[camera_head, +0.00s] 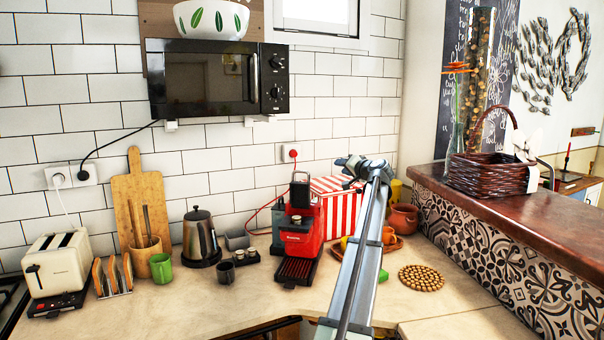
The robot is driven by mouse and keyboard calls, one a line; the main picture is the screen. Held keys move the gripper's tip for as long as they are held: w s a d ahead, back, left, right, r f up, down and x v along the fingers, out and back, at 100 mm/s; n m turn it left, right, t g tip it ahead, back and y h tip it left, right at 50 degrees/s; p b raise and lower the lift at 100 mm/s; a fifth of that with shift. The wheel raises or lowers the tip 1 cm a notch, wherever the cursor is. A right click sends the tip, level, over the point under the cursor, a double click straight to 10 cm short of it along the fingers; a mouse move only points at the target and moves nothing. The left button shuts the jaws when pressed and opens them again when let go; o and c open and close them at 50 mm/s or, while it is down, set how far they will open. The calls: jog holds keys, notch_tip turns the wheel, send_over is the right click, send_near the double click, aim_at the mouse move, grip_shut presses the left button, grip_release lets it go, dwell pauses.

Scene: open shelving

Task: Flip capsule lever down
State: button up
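The red capsule coffee machine (303,238) stands on the counter near the middle of the head view. Its black capsule lever (299,190) sticks up as a loop above the machine's top. My arm comes up from the bottom of the picture. My gripper (350,165) is at its far end, right of the lever and a little higher in the picture. A visible gap separates the gripper from the lever. The fingers are too small to tell whether they are open or shut. My arm hides part of the counter to the right of the machine.
A red-and-white striped box (333,207) stands right behind the machine, close to my arm. A dark cup (226,272), a kettle (200,238) and a green mug (161,267) stand to the left. A microwave (217,78) hangs above. A raised wooden ledge (500,214) bounds the right side.

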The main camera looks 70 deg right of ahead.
aim_at(302, 172)
jog(key=w+a+n+t+y, duration=0.2)
jog(key=w+n+y, duration=0.2)
jog(key=n, duration=0.1)
jog(key=w+a+f+n+t+y, duration=0.1)
jog(key=w+a+n+t+y, duration=0.1)
jog(key=w+n+y, duration=0.2)
jog(key=w+a+n+t+y, duration=0.1)
jog(key=w+n+t+y, duration=0.1)
jog(key=w+n+y, duration=0.3)
jog(key=shift+w+a+f+n, duration=0.2)
jog(key=shift+w+n, duration=0.15)
jog(key=shift+n, duration=0.4)
jog(key=shift+w+a+f+n, duration=0.2)
jog(key=shift+w+n, duration=0.1)
jog(key=shift+n, duration=0.45)
grip_shut()
